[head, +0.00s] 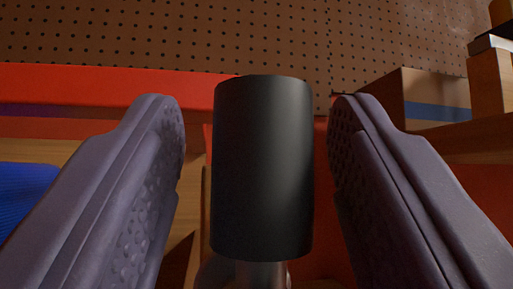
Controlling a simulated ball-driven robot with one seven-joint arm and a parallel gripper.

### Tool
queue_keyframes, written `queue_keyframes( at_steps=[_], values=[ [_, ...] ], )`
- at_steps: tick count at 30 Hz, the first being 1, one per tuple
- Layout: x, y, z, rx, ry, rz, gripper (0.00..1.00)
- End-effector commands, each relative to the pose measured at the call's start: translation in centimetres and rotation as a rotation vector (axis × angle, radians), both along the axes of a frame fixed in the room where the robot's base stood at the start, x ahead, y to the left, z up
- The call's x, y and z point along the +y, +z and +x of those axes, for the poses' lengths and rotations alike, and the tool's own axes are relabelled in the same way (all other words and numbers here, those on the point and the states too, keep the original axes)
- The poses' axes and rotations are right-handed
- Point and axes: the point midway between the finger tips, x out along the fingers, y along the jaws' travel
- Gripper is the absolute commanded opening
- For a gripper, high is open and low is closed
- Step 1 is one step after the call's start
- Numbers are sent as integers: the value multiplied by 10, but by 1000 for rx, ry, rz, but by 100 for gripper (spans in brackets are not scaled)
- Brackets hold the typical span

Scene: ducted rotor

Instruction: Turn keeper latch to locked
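A black cylinder (262,165), which looks like a knob or handle, stands upright in the middle of the head view. A short metal stem (262,273) shows below it at the bottom edge. I cannot tell whether this is the keeper latch's handle, and no locked mark is in view. My gripper (257,120) is open, with one grey-purple finger on each side of the cylinder. What lies behind the cylinder is hidden.
A brown pegboard (190,35) fills the back. A red band (90,80) runs across at the left. A blue ridged object (25,200) lies at the far left. Wooden blocks (432,88) stand at the right, close behind the right finger.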

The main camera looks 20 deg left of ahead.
Motion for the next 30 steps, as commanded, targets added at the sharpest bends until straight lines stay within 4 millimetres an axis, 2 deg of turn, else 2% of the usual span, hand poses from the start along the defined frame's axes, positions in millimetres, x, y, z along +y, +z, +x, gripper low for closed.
queue_keyframes(
  at_steps=[8, 21, 30],
  values=[
    [-1, -2, -2, 0, 0, 0, 55],
    [-18, -51, -48, 0, 1, -1, 55],
    [-20, -56, -52, 0, 0, 0, 55]
  ],
)
